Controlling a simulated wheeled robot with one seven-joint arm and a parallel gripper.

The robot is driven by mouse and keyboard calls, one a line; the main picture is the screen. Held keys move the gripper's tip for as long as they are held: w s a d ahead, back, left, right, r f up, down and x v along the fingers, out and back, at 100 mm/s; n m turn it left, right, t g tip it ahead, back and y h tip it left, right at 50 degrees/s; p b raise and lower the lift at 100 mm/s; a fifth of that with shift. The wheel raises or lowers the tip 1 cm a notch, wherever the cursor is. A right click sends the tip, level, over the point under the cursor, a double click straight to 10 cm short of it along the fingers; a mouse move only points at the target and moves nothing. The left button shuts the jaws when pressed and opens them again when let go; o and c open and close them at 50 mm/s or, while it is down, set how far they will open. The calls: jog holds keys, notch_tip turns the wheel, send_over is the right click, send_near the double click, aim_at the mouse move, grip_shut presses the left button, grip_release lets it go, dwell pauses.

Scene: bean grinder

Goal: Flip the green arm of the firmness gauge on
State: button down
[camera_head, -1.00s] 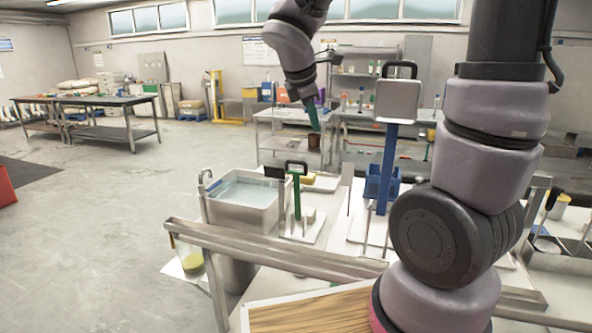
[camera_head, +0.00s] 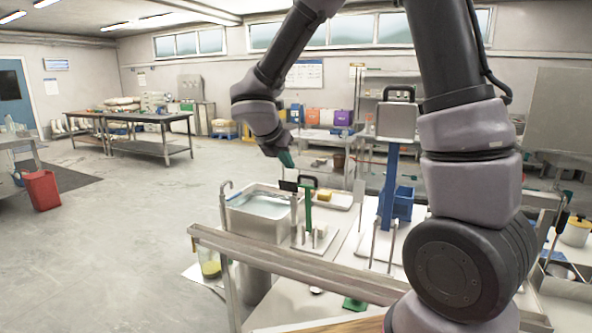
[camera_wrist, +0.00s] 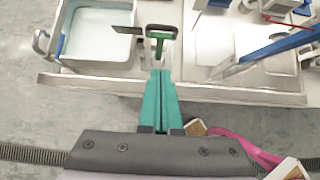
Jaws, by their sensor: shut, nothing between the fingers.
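The firmness gauge with the green arm (camera_head: 307,205) stands on a white base on the bench, right of a metal tub. Its green part is upright, with a black handle at the top and a dark plate beside it. It also shows in the wrist view (camera_wrist: 159,46), just beyond my fingertips. My gripper (camera_head: 287,160) has teal fingers and is shut and empty. In the head view it appears above and slightly left of the gauge. In the wrist view my gripper (camera_wrist: 160,72) points toward the gauge, with no contact visible.
The metal tub (camera_head: 245,224) of liquid stands left of the gauge. A taller blue stand (camera_head: 388,185) with a black handle is on the right. A metal rail (camera_head: 290,265) runs along the bench's near edge. Floor at left is open.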

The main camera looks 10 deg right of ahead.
jog(key=w+d+r+x, duration=0.1)
jog(key=r+x, duration=0.1)
jog(key=x, duration=1)
jog(key=shift+w+d, duration=0.15)
jog(key=shift+w, duration=0.25)
